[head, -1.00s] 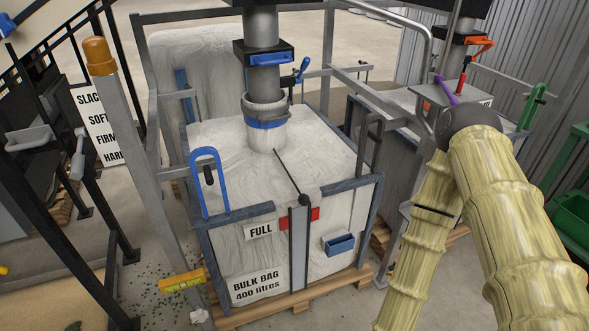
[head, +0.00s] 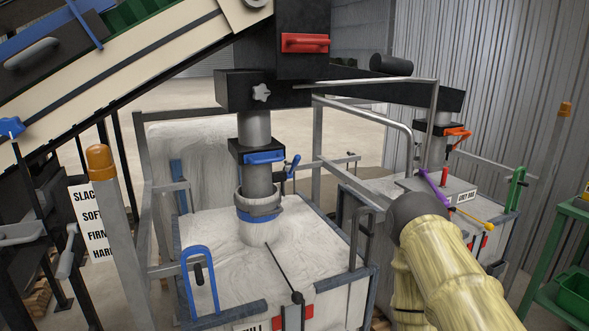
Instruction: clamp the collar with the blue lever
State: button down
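A grey collar (head: 259,207) goes around the white neck of the bulk bag (head: 215,240), under the grey spout (head: 257,180). A blue band (head: 259,217) shows at the collar's lower edge. A blue lever (head: 293,166) stands up just right of the spout, above the collar's right side; its joint to the collar is too small to make out. My gripper is not in view; only my arm in its pale yellow sleeve shows at the lower right, apart from the collar.
A black gate box with a blue handle (head: 264,158) sits above the collar. A blue hoop (head: 199,280) and grey frame posts flank the bag. A second station at right has orange (head: 457,131), purple (head: 434,183) and green (head: 515,190) levers. A conveyor (head: 120,75) crosses upper left.

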aim_at(297, 157)
jog(key=k, duration=0.5)
jog(key=z, duration=1)
jog(key=i, duration=0.8)
jog(key=u, duration=1.15)
jog(key=i, duration=1)
jog(key=u, duration=0.1)
